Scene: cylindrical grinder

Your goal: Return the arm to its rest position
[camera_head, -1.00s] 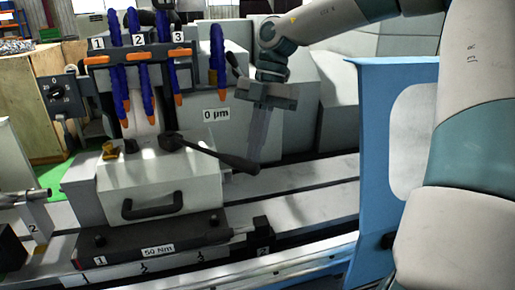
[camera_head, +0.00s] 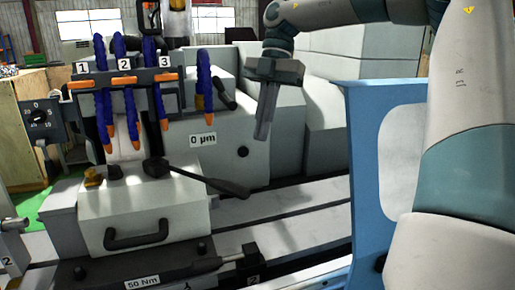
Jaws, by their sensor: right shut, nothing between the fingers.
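My right arm comes in from the right side and reaches across the top of the blue panel. My right gripper (camera_head: 262,134) hangs from it with its fingers pointing down, shut and empty. It is in front of the grey machine housing, to the right of the "0 µm" label (camera_head: 202,139). It appears apart from the black lever (camera_head: 205,178), which lies below and to the left. My left gripper is not in view.
The blue panel (camera_head: 363,170) stands close to my right arm. Blue coolant hoses (camera_head: 131,105) with orange tips hang at the left. A grey box with a black handle (camera_head: 137,236) and a torque wrench (camera_head: 185,268) lie in front. The rails (camera_head: 300,205) are bare.

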